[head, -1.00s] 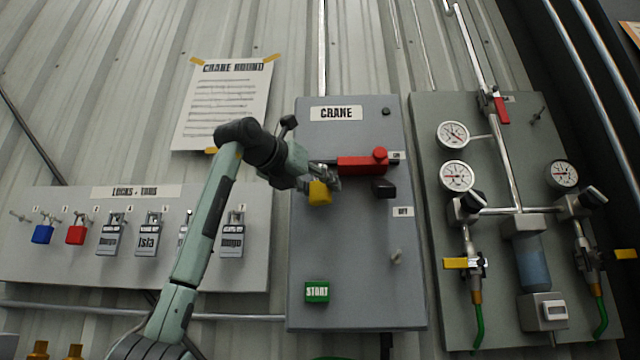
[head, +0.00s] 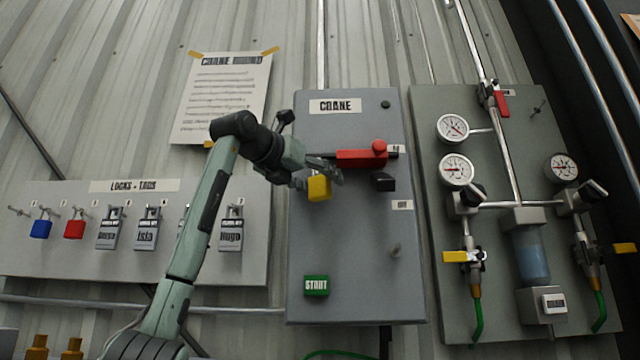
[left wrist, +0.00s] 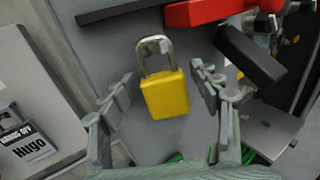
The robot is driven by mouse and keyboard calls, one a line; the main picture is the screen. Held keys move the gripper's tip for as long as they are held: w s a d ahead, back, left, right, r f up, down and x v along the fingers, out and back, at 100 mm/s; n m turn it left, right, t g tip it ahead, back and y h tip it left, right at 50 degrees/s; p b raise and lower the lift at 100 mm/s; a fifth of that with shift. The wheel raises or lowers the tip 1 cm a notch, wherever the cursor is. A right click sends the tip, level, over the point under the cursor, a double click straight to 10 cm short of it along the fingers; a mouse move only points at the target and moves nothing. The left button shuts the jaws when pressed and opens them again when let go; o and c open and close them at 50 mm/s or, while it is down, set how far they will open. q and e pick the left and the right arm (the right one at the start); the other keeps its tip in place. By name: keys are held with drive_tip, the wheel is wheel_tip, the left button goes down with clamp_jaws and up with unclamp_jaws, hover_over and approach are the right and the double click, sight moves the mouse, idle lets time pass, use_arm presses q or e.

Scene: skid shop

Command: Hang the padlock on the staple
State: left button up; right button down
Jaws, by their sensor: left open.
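The yellow padlock (head: 319,188) is upright in front of the grey crane box, just below the left end of the red switch handle (head: 362,160). In the left wrist view the padlock (left wrist: 165,95) has its silver shackle at the top, and a small metal piece shows at the shackle's bend. That piece looks like the staple, but I cannot tell for sure whether the shackle passes through it. My left gripper (head: 322,178) is around the padlock. In the left wrist view my left gripper (left wrist: 166,92) is open, with gaps on both sides of the padlock. My right gripper is out of view.
A black block (head: 384,182) juts out right of the padlock, under the red handle. The lock board (head: 60,262) at the left holds several padlocks on pegs. A gauge panel (head: 500,310) stands at the right.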

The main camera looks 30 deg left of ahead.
use_arm(q)
drive_tip(key=s, duration=1.1)
drive_tip(key=shift+s+d, duration=0.15)
